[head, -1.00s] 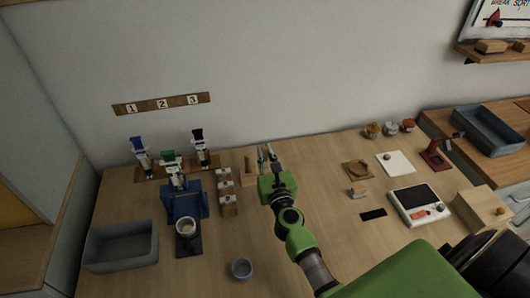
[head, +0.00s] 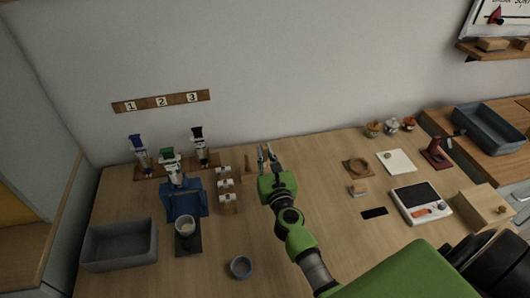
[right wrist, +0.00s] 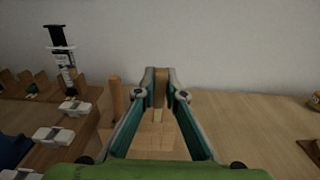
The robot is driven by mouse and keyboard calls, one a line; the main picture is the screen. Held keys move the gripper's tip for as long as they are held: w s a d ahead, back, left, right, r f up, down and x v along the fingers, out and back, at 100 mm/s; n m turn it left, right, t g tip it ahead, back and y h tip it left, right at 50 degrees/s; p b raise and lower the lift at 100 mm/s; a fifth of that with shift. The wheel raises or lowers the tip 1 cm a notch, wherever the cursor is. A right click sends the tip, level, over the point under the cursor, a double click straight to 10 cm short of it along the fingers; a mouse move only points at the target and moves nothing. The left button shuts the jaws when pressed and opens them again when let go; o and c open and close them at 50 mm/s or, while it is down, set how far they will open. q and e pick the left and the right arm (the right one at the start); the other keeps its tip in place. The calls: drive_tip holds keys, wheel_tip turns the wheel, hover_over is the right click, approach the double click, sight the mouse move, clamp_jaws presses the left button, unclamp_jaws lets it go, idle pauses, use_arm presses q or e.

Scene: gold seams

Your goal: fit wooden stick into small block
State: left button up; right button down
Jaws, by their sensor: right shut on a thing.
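My right gripper (head: 266,153) is over the back of the table near the wall. In the right wrist view its fingers (right wrist: 160,80) are shut on a wooden stick (right wrist: 160,92), which hangs upright between the fingertips. A low wooden block (right wrist: 155,138) is below and in front of the stick, partly hidden by the fingers. I cannot tell whether the stick touches it. A second upright wooden stick (right wrist: 116,98) stands just left of the fingers; it also shows in the head view (head: 248,163). My left gripper is not in view.
Several white-topped wooden pieces (head: 226,184) stand left of the gripper, beside a blue machine (head: 184,203). Bottles (head: 199,145) stand behind it. A grey bin (head: 121,263) is at the left. A device with a screen (head: 421,203) is at the right. The table's centre is mostly clear.

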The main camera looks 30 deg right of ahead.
drive_tip(key=c, duration=2)
unclamp_jaws()
drive_tip(key=shift+s, duration=0.1)
drive_tip(key=shift+v, duration=2.45)
drive_tip(key=v, duration=1.2)
drive_tip(key=shift+a, duration=0.1)
